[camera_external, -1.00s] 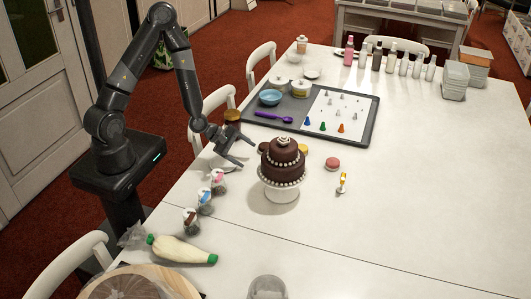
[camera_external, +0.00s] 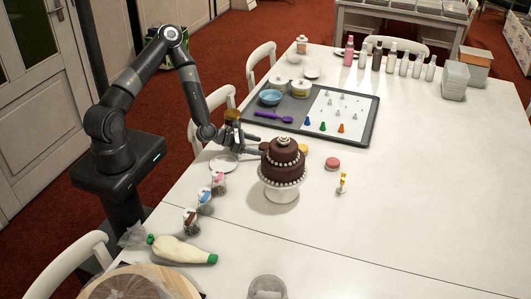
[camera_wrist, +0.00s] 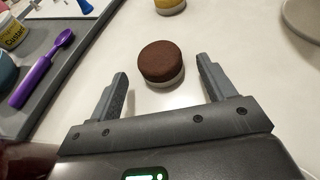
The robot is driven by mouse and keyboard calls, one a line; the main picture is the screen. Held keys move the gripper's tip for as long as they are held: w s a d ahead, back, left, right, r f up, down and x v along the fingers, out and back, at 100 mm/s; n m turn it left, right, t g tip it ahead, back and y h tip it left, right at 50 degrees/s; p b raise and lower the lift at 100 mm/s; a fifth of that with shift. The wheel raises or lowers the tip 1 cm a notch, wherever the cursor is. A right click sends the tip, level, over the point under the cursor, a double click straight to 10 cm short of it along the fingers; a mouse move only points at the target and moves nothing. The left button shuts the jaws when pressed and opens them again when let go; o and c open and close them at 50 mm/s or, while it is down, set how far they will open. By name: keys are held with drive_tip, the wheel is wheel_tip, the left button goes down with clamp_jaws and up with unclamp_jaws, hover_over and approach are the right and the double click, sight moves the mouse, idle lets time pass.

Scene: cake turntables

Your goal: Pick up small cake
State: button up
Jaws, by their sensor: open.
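The small cake (camera_wrist: 161,60) is a round brown cake with a pale base, on the white table in the wrist view. In the external view a little of its brown side (camera_external: 264,146) shows, mostly hidden behind the tiered chocolate cake and my gripper. My gripper (camera_external: 257,146) is low over the table, left of the tiered cake, pointing right. In the wrist view my gripper (camera_wrist: 162,66) is open, with a finger on each side of the small cake's near part. Gaps show between the fingers and the cake.
The tiered chocolate cake (camera_external: 282,172) on its white stand is close to my gripper. The grey tray (camera_external: 371,112) with a purple spoon (camera_external: 272,116) lies behind. A yellow item (camera_wrist: 172,4) is beyond the small cake. Several bagged items (camera_external: 191,220) stand at the table's left.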

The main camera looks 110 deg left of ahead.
sight(261, 145)
drive_tip(key=shift+x, duration=1.35)
drive_tip(key=shift+c, duration=0.5)
drive_tip(key=c, duration=1)
drive_tip(key=shift+o, duration=0.2)
wheel_tip(261, 145, up, 10)
drive_tip(key=shift+r, duration=0.1)
